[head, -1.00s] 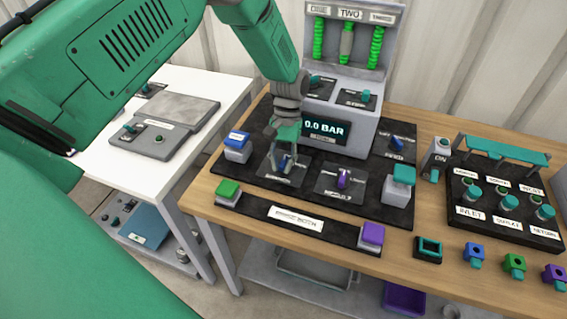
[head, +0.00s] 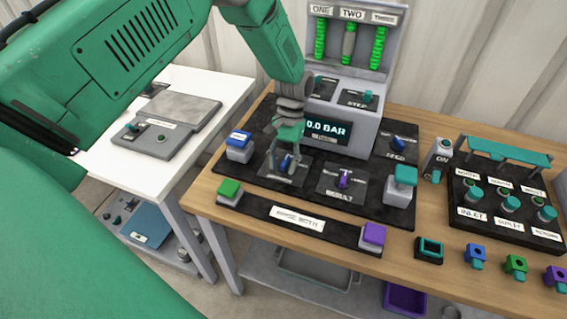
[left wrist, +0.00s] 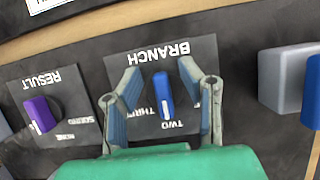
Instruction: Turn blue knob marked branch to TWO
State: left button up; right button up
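The blue knob on the BRANCH plate (head: 287,165) shows in the head view below my left gripper (head: 284,158). In the left wrist view the blue knob (left wrist: 163,94) stands between the two fingers of my left gripper (left wrist: 160,82). The fingers are spread, with a visible gap on each side of the knob. The plate's lettering is upside down there: BRANCH above the knob, TWO below it and THREE to the lower left, partly hidden. The knob's lower end lies near TWO, tilted slightly. My right gripper is not in view.
The purple RESULT knob (head: 344,180) sits beside the BRANCH plate. A blue button box (head: 239,147) stands on its other side. The display housing (head: 345,128) rises behind, reading 0.0 BAR. A green button (head: 229,191) and a purple button (head: 373,235) are at the front.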

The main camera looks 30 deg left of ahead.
pick_arm(q)
jog(key=shift+w+r, duration=0.2)
jog(key=shift+r, duration=0.15)
jog(key=v, duration=1.1)
jog(key=shift+w+a, duration=0.1)
jog(key=shift+w, duration=0.05)
